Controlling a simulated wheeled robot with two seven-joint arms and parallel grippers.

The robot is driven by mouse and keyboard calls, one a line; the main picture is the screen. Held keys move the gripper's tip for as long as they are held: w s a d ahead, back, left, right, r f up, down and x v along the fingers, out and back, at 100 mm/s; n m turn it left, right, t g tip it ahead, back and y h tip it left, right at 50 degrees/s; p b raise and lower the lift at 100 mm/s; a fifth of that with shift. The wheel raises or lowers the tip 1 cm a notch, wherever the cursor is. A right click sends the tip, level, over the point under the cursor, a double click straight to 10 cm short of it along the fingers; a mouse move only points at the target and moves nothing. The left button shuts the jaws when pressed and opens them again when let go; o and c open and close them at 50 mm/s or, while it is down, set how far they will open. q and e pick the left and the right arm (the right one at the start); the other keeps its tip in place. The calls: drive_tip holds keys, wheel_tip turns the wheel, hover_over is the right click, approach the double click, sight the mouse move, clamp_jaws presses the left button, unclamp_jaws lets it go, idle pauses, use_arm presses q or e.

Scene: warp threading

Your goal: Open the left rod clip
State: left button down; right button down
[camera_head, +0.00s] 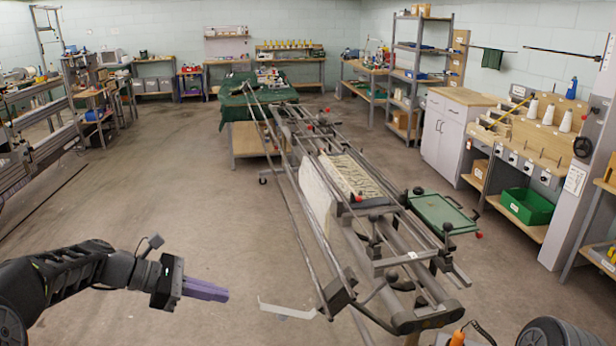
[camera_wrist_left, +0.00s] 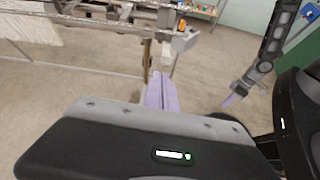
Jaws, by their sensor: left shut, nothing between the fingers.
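The long grey frame (camera_head: 425,318) with parallel rods runs from the lower middle toward the back. A dark block (camera_head: 340,292) sits at the near end of its left rod; I cannot tell whether this is the left rod clip or whether any clip is open. My left gripper (camera_head: 226,295) is shut and empty, its purple fingers pointing right, in open space left of the frame and clear of it. Its closed fingers also show in the left wrist view (camera_wrist_left: 161,92). My right gripper (camera_wrist_left: 231,101) shows only small in the left wrist view, fingers pointing down; its opening is unclear.
A patterned pale panel (camera_head: 352,176) lies on the frame, and a green tray (camera_head: 443,212) is at its right side. A pale bent strip (camera_head: 287,311) is low beside the frame's near left. Floor between my left gripper and the frame is mostly clear.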

use_arm(q)
drive_tip(key=s+a+f+m+y, duration=0.15)
drive_tip(key=f+m+y, duration=0.25)
drive_tip(key=f, duration=0.8)
drive_tip(key=s+f+m+y, duration=0.2)
drive_tip(key=f+m+y, duration=0.15)
drive_tip(key=f, duration=0.85)
drive_tip(key=s+d+f+m+g, duration=0.1)
drive_tip(key=s+d+f+m, duration=0.5)
drive_tip(key=s+d, duration=0.3)
drive_tip(key=s+d+f+m+g, duration=0.2)
drive_tip(key=s+d+f+m, duration=0.4)
drive_tip(key=s, duration=1)
drive_tip(key=d+f, duration=0.2)
drive_tip(key=d, duration=0.1)
drive_tip(key=shift+s+d+f+g+h, duration=0.25)
drive_tip(key=shift+d+f+g+h, duration=0.05)
drive_tip(key=shift+d+h, duration=0.1)
drive_tip(key=c, duration=2.1)
unclamp_jaws()
drive_tip(key=shift+c, duration=0.2)
